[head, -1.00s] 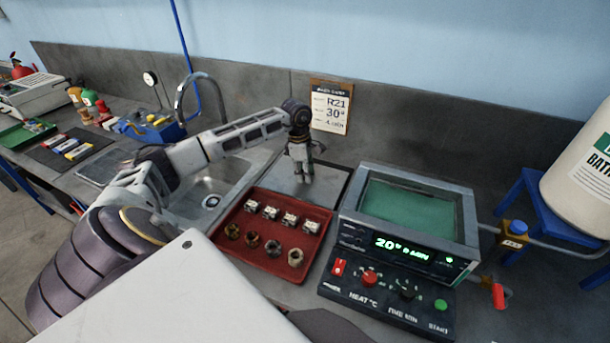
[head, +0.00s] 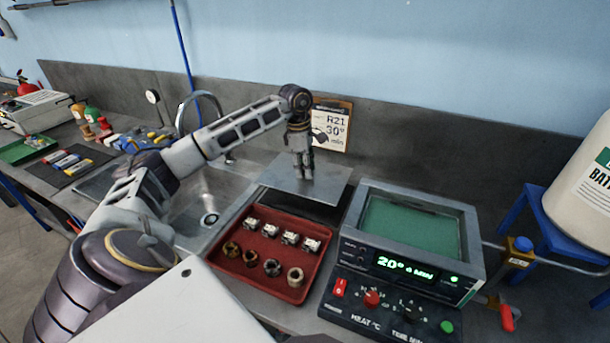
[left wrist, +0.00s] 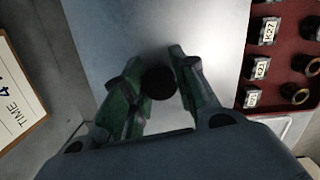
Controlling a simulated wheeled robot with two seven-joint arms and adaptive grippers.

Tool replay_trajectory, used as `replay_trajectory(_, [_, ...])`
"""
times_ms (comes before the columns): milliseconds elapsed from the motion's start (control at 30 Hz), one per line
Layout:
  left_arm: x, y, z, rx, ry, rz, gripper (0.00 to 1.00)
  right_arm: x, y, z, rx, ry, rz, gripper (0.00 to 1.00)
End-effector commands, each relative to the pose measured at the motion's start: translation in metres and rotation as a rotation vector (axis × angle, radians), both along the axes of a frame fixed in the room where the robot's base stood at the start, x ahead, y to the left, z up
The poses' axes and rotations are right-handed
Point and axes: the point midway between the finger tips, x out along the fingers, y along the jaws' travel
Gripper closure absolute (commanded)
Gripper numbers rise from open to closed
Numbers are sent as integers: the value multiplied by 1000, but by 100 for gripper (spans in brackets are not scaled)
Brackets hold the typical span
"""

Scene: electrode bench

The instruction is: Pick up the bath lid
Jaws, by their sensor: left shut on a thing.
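The bath lid (head: 328,187) is a flat grey metal plate at the back of the bench, between the sink and the bath. My left gripper (head: 303,174) points down over its middle. In the left wrist view the fingers (left wrist: 158,88) are shut on the lid's round black knob (left wrist: 158,82), with the plate (left wrist: 215,35) spread beneath them. The lid appears raised a little above a dark mat. The bath (head: 472,240) stands open to the right, with green liquid inside and a lit display. My right gripper is not in view.
A red tray (head: 232,275) with several labelled blocks and rings lies in front of the lid. The sink (head: 185,215) and faucet are to the left. A clipboard card (head: 333,125) leans on the back wall behind the gripper. A white barrel (head: 585,190) stands at the right.

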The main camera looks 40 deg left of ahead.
Motion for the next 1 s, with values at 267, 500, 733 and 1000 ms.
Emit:
replay_trajectory(267, [0,0,6,1,-2,0,100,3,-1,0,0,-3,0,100])
replay_trajectory(500, [0,0,6,1,-2,0,100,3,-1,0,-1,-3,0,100])
replay_trajectory(733, [0,0,7,1,-2,0,100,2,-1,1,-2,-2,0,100])
replay_trajectory(1000, [0,0,14,1,-2,0,100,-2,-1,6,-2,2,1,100])
